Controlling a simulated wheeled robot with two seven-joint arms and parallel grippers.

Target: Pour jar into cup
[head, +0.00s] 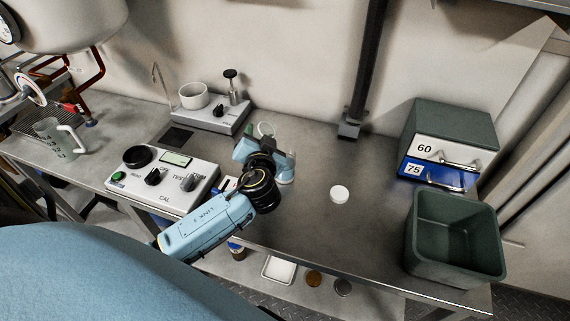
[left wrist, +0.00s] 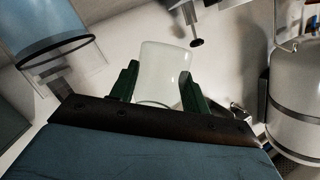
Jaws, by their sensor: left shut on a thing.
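My left gripper (head: 263,141) is over the bench, just right of the control box. In the left wrist view its two dark green fingers are shut on a pale, see-through jar (left wrist: 165,68). In the head view the gripper mostly hides the jar; a pale round rim (head: 265,128) shows just beyond it. I cannot tell what is in the jar. A pale cup with a handle and dark marks (head: 55,141) stands upright at the far left of the bench, well apart from the gripper. My right gripper is not in view.
A white disc (head: 339,193) lies on the bench. The control box (head: 165,181) and a small device with a white dish (head: 193,96) stand left. A green bin (head: 455,240) and a drawer unit (head: 452,128) stand right. A tank (head: 68,22) overhangs the upper left.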

